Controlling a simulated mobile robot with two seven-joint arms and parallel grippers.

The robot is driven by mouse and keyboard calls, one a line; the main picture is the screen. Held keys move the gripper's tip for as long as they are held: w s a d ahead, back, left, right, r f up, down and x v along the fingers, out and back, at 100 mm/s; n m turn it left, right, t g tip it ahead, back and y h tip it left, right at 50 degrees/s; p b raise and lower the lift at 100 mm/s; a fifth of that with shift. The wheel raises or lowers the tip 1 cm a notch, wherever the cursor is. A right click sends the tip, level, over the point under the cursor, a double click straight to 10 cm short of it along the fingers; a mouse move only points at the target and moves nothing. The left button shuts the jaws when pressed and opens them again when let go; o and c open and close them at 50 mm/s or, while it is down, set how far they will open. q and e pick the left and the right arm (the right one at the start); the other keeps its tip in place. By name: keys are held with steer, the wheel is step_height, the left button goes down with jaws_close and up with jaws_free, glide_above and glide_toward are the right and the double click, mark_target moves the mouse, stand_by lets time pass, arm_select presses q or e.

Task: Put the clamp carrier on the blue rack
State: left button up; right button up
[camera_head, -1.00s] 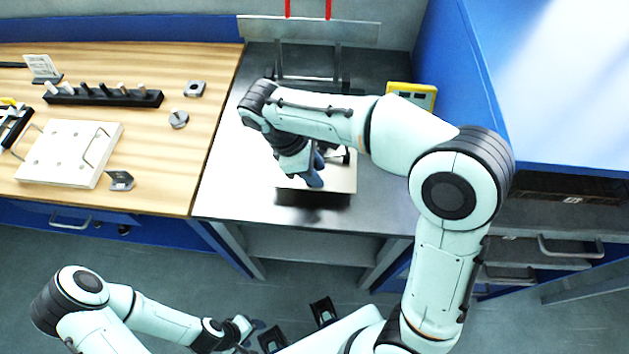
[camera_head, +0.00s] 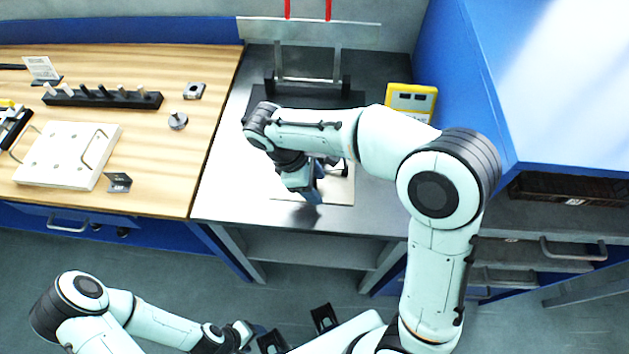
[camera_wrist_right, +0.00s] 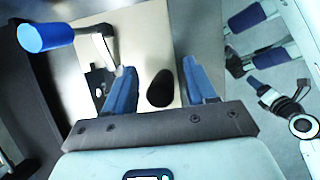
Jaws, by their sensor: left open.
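The clamp carrier looks to be the beige plate (camera_head: 340,192) on the steel bench below my right gripper. In the right wrist view the plate (camera_wrist_right: 150,35) bears a metal clamp (camera_wrist_right: 103,48) with a blue-capped lever (camera_wrist_right: 45,37) and a dark oval feature (camera_wrist_right: 160,89). My right gripper (camera_head: 314,190) points down over the plate; its fingers (camera_wrist_right: 157,75) stand apart on either side of the oval with visible gaps. In the head view my right arm hides part of the plate. My left gripper (camera_head: 256,330) is open and empty, low in front of the bench.
A large blue structure (camera_head: 480,90) stands at the right; I cannot tell whether it is the rack. A yellow device (camera_head: 411,98) sits at the bench's back right. A metal stand (camera_head: 310,65) is behind. The wooden table (camera_head: 160,150) holds a white handled plate (camera_head: 60,150).

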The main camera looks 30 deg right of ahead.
steer(key=shift+r, duration=0.1)
steer(key=p+v, duration=0.2)
steer(key=v, duration=0.9)
steer(key=shift+w+a+r, duration=0.1)
steer(key=shift+a+r, duration=0.1)
steer(key=shift+r, duration=0.05)
steer(key=b+x, duration=0.3)
steer(key=x, duration=0.3)
steer(key=b+x, duration=0.3)
steer(key=x, duration=0.3)
steer(key=shift+w+a+f, duration=0.15)
steer(key=shift+a, duration=0.05)
arm_select(q)
steer(key=f, duration=0.1)
steer(key=s+f, duration=0.1)
steer(key=f, duration=0.2)
steer(key=shift+s+f, duration=0.3)
steer(key=shift+s, duration=0.1)
arm_select(e)
jaws_close()
